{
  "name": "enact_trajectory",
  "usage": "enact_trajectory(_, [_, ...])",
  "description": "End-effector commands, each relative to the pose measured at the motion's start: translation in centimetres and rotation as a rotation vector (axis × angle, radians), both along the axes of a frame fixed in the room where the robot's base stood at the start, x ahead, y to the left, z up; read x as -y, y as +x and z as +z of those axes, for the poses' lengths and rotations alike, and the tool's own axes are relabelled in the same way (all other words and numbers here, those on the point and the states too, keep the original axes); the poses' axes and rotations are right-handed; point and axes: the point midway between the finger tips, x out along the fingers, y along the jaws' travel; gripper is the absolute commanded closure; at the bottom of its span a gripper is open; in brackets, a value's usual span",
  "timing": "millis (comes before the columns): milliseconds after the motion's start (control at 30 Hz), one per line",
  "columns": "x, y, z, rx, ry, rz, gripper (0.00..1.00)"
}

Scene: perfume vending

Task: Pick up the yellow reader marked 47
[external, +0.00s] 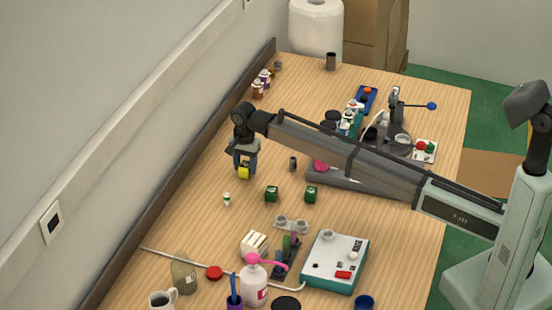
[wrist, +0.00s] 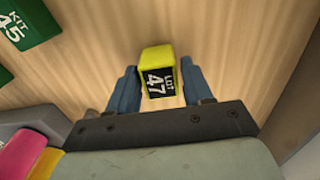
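The yellow reader (wrist: 157,58) has a black label reading "LOT 47" and sits between my fingers in the wrist view. My gripper (wrist: 160,78) has a blue-grey finger close against each side of it and looks shut on it. In the external view the reader (external: 244,172) shows at the lower end of my gripper (external: 244,168), over the left part of the table. I cannot tell whether it touches the table.
Two green boxes (external: 271,194) (external: 311,194) stand to the right, one marked KIT 45 (wrist: 25,25). A small white bottle (external: 227,199) stands just in front. A dark wall ledge (external: 190,163) runs along the left edge. Table between is clear.

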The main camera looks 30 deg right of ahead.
Motion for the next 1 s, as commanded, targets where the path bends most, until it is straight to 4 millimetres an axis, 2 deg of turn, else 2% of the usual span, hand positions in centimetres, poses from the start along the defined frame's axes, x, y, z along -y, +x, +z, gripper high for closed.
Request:
enact_trajectory(67, [0.0, 0.0, 0.0, 0.000, 0.000, 0.000, 0.58])
enact_trajectory(400, [0.0, 0.0, 0.0, 0.000, 0.000, 0.000, 0.89])
enact_trajectory(600, [0.0, 0.0, 0.1, 0.000, 0.000, 0.000, 0.89])
enact_trajectory(733, [0.0, 0.0, 0.8, 0.000, 0.000, 0.000, 0.89])
enact_trajectory(1000, [0.0, 0.1, 5.2, 0.001, 0.001, 0.000, 0.89])
